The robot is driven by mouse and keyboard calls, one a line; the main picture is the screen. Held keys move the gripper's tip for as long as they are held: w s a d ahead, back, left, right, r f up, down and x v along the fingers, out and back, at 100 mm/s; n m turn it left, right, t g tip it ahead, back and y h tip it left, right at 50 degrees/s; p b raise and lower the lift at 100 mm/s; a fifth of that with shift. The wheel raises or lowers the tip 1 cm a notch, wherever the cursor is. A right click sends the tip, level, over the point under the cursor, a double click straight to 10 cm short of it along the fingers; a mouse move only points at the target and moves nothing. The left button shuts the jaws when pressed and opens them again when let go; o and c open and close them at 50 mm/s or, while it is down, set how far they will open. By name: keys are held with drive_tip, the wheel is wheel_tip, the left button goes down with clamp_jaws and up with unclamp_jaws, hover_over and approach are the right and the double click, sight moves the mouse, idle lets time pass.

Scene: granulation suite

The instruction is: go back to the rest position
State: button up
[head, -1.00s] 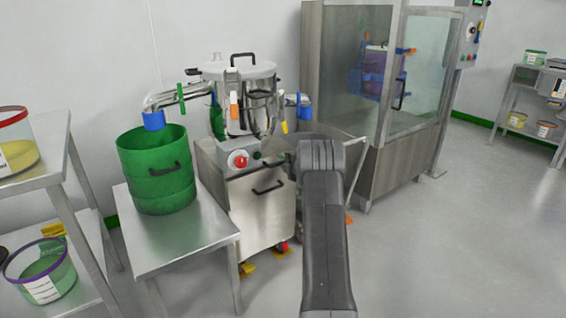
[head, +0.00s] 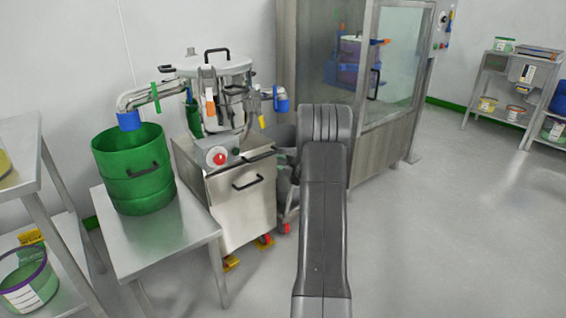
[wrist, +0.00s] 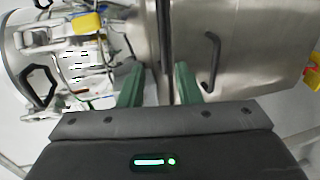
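My gripper (wrist: 159,84) shows in the wrist view with its two green fingers apart and nothing between them. Past the fingers is the steel cabinet (wrist: 255,45) of the wheeled machine, with a black handle (wrist: 211,62). In the head view my arm rises in the middle and hides the gripper. The machine's cabinet (head: 240,205) stands left of my arm, with a lidded steel vessel (head: 222,85) on top. I cannot tell the exact gap between gripper and cabinet.
A green drum (head: 133,170) stands on a steel table (head: 165,240) at left. A shelf unit (head: 18,155) is at the far left edge. A glass-fronted steel enclosure (head: 388,140) stands behind my arm. The floor (head: 450,240) at right is clear.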

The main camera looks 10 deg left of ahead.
sight(262, 157)
drive_tip(key=shift+s+d, duration=0.2)
drive_tip(key=b+x, duration=0.1)
drive_tip(key=x, duration=0.3)
drive_tip(key=b+x, duration=0.1)
drive_tip(key=x, duration=0.4)
drive_tip(key=b+x, duration=0.1)
drive_tip(key=x, duration=0.3)
drive_tip(key=shift+w+a+f, duration=0.2)
drive_tip(key=shift+a+f, duration=0.1)
drive_tip(key=shift+f, duration=0.05)
drive_tip(key=shift+r, duration=0.1)
drive_tip(key=shift+s, duration=0.1)
drive_tip(key=shift+d, duration=0.1)
